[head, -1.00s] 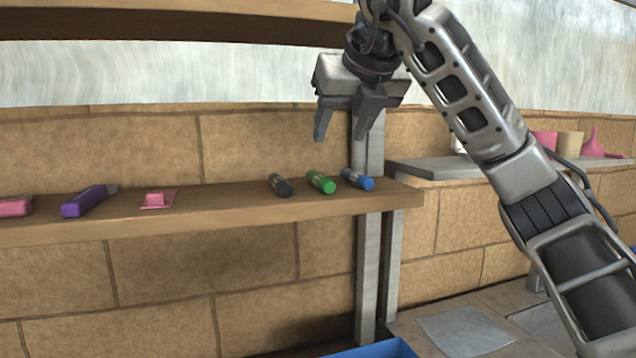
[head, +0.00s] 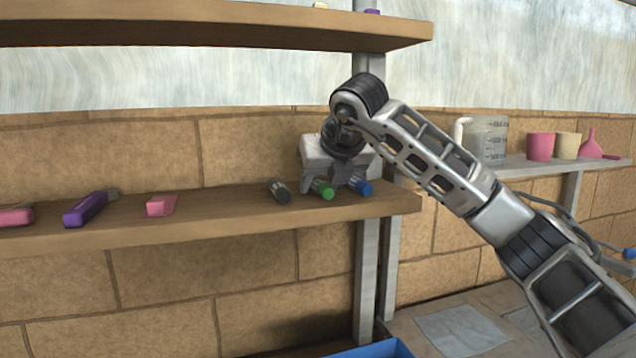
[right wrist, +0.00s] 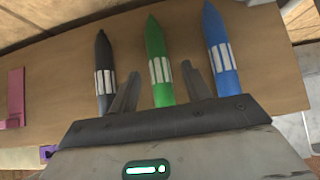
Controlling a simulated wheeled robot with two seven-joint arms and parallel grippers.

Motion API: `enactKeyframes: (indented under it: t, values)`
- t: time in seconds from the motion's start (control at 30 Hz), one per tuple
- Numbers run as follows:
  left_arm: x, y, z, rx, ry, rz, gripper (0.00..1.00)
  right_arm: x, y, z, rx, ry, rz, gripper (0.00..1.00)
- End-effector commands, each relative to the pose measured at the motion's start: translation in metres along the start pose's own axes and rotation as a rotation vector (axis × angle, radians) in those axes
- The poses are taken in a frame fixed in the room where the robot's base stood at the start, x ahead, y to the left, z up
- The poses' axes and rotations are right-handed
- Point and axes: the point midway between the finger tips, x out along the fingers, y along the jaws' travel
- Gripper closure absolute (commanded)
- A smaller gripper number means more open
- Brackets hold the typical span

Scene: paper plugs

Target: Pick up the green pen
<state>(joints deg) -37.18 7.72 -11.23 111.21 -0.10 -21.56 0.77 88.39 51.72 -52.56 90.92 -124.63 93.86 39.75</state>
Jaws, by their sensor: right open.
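The green pen (head: 323,189) lies on the wooden shelf between a black pen (head: 279,190) and a blue pen (head: 361,187). My right gripper (head: 323,184) is down at the shelf, behind and over the green pen, and hides part of it. In the right wrist view the green pen (right wrist: 158,62) lies between the two open fingers of my right gripper (right wrist: 160,85), with a gap on each side. The black pen (right wrist: 103,70) is left of the left finger, and the blue pen (right wrist: 219,50) is right of the right finger. My left gripper is not in view.
A pink eraser-like block (head: 161,205) and a purple item (head: 90,207) lie farther left on the shelf (head: 230,212). A clear jug (head: 487,138) and pink cup (head: 540,146) stand on the right shelf.

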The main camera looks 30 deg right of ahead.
Motion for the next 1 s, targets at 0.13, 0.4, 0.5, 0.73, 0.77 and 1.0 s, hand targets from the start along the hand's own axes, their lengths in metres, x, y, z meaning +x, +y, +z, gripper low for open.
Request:
enactKeyframes:
  t: [0.13,0.4,0.5,0.73,0.77,1.0]
  values:
    - [0.001,-0.001,-0.001,0.000,0.004,-0.002,0.57,0.000,0.000,0.000,0.000,0.000,0.000,0.52]
    - [0.001,0.000,-0.001,-0.001,0.005,-0.001,0.57,0.000,0.000,0.000,0.000,0.000,0.000,1.00]
    - [0.001,0.000,-0.002,-0.001,0.005,0.000,0.57,0.000,0.000,0.000,0.000,0.000,0.000,1.00]
    - [0.003,0.002,0.001,-0.001,0.006,0.004,0.57,-0.003,0.001,0.001,0.000,-0.001,0.001,1.00]
    - [0.004,0.002,0.002,-0.001,0.006,0.005,0.57,-0.004,0.001,0.001,0.000,-0.002,0.002,1.00]
    - [0.004,0.004,0.003,-0.003,0.006,0.009,0.57,-0.026,0.001,0.020,0.000,-0.003,0.002,1.00]
